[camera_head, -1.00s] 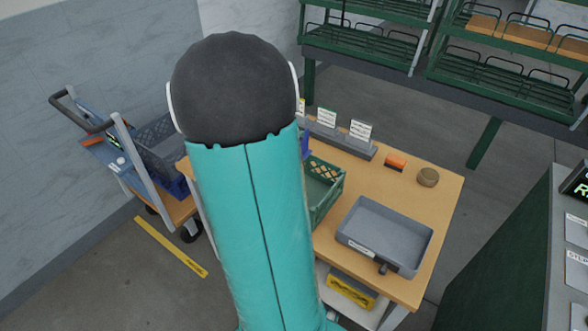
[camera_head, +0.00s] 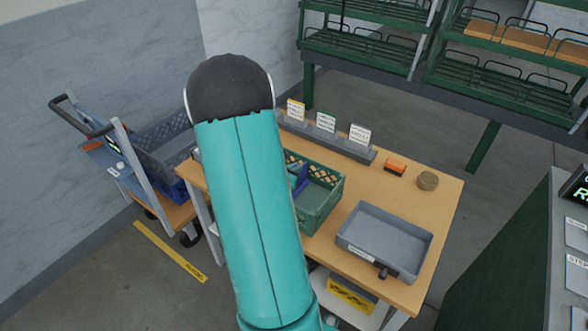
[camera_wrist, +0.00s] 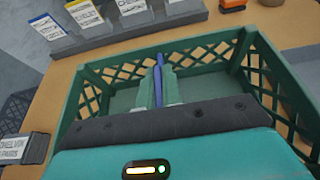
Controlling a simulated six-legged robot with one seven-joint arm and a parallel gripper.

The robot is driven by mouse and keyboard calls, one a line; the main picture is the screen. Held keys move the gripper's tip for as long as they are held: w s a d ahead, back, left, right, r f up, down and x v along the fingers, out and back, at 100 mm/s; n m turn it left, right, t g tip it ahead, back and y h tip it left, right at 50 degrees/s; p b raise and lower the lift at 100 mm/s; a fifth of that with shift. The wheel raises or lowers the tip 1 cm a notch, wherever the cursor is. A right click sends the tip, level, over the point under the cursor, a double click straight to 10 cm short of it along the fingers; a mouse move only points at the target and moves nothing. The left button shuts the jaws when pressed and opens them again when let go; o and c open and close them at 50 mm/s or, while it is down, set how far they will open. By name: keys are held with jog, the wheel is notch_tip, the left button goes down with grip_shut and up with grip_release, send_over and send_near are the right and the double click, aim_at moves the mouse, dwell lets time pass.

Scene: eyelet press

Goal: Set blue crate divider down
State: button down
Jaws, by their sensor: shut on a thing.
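The blue crate divider (camera_wrist: 158,74) is a thin blue panel held between the fingers of my gripper (camera_wrist: 158,88) in the wrist view. My gripper is shut on it, over the inside of the green crate (camera_wrist: 92,95). In the head view part of the divider (camera_head: 299,178) shows at the left of the green crate (camera_head: 326,214), beside my arm. My arm hides my gripper and the crate's left part there. I cannot tell whether the divider touches the crate floor.
The wooden table (camera_head: 436,196) also bears a grey tray (camera_head: 345,243), an orange block (camera_head: 395,165), a round brown item (camera_head: 428,180) and a card holder (camera_head: 340,145). A cart with a grey crate (camera_head: 165,150) stands left. Green racks (camera_head: 360,45) stand behind.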

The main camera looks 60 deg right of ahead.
jog(key=shift+f, duration=0.15)
jog(key=c, duration=1.6)
grip_release()
jog(key=shift+o, duration=0.2)
jog(key=shift+a+r, duration=0.2)
jog(key=shift+r, duration=0.05)
jog(key=v, duration=1.1)
jog(key=shift+a+r, duration=0.15)
jog(key=shift+a, duration=0.1)
